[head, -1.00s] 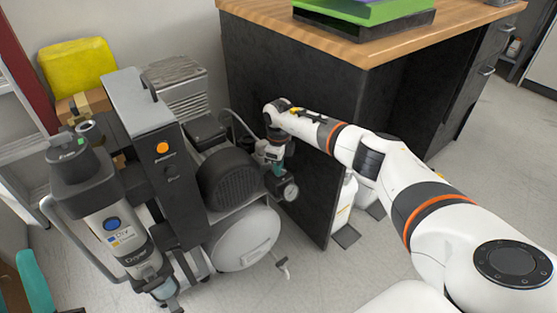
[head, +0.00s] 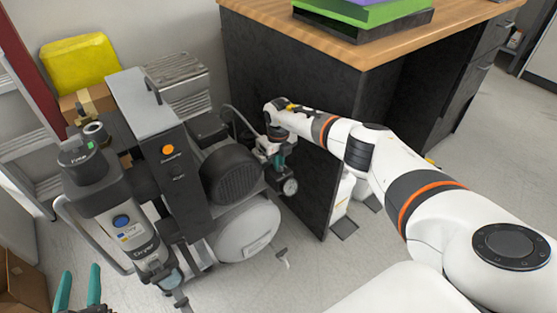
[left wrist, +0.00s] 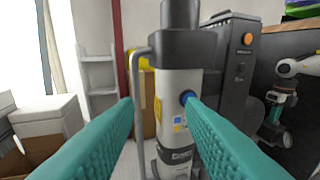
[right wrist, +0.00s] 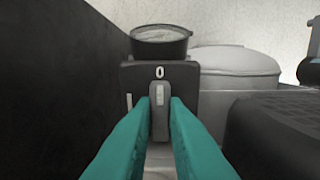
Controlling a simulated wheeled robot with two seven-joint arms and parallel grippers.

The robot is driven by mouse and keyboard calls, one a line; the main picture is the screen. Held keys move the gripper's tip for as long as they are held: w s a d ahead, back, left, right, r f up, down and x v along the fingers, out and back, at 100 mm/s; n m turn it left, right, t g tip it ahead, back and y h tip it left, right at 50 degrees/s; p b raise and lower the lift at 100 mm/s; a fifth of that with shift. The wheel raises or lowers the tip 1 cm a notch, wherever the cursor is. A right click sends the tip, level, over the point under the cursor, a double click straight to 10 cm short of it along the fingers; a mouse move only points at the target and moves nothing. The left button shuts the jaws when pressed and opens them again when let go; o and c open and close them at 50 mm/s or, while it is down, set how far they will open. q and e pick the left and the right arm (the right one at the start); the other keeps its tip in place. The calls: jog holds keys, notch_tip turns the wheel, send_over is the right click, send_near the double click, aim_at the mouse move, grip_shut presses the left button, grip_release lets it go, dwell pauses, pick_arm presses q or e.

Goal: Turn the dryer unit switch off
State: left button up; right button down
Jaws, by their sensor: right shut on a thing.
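The dryer unit (head: 128,220) is a grey and white upright column labelled Dryer, with a round blue switch (head: 121,221) on its front. The left wrist view shows this blue switch (left wrist: 187,97) straight ahead, near the right fingertip. My left gripper (head: 79,272) is open and empty, with teal fingers apart, in front of and left of the column. My right gripper (right wrist: 159,103) is shut on a grey lever (right wrist: 158,92) on a black box marked 0 and I. The lever points up toward the 0. In the head view my right gripper (head: 277,160) is mostly hidden beside the gauge.
A dark cabinet (head: 178,175) with an orange switch (head: 168,149) stands right of the dryer. The compressor tank (head: 245,232) and a pressure gauge (head: 290,187) are farther right. A wooden-topped desk (head: 400,40) stands behind my right arm. Cardboard boxes (left wrist: 48,118) are at left.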

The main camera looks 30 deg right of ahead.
dwell(0.3)
jog(key=c, duration=1.4)
grip_release()
jog(key=shift+c, duration=0.2)
